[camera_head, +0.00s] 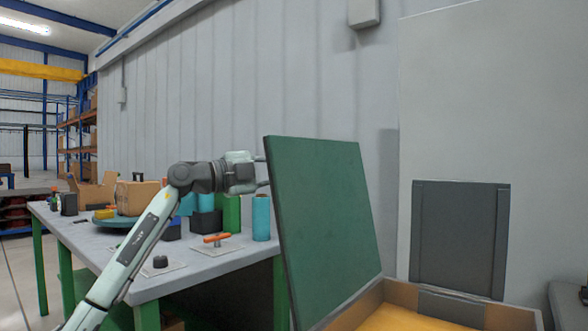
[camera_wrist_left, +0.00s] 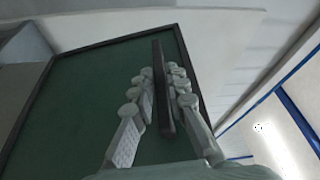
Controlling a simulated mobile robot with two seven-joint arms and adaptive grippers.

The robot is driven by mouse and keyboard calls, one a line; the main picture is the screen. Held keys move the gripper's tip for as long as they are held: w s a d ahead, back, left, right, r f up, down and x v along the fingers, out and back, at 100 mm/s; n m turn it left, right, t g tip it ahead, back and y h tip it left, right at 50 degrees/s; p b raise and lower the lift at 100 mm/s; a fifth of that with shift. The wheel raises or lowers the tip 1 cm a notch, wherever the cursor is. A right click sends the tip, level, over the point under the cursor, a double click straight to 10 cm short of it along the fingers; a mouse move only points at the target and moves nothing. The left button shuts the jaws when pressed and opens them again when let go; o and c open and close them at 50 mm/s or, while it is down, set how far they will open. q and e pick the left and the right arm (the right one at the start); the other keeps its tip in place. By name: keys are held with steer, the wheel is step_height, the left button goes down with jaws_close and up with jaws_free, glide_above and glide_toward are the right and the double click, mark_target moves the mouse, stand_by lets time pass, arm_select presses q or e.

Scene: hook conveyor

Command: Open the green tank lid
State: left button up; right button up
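The green tank lid (camera_head: 322,215) stands nearly upright along the left edge of the open tank (camera_head: 503,316), its top leaning slightly left. An orange-yellow interior shows inside the tank. My left gripper (camera_head: 263,172) is at the lid's left side in the head view, with its fingertips partly hidden by the lid's edge. In the left wrist view, the gripper's spread fingers (camera_wrist_left: 160,75) lie on either side of a dark bar (camera_wrist_left: 164,95) on the lid's green face (camera_wrist_left: 90,95). Contact with the bar is unclear. My right gripper is out of view.
A grey workbench (camera_head: 215,262) with green legs stands left of the tank. It carries a cardboard box (camera_head: 138,198), a blue cylinder (camera_head: 261,218), an orange-handled valve (camera_head: 216,239) and other parts. A dark grey panel (camera_head: 458,235) stands upright behind the tank on the right.

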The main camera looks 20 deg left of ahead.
arm_select(q)
steer(key=o, duration=0.3)
steer(key=v, duration=1.2)
steer(key=shift+r, duration=0.1)
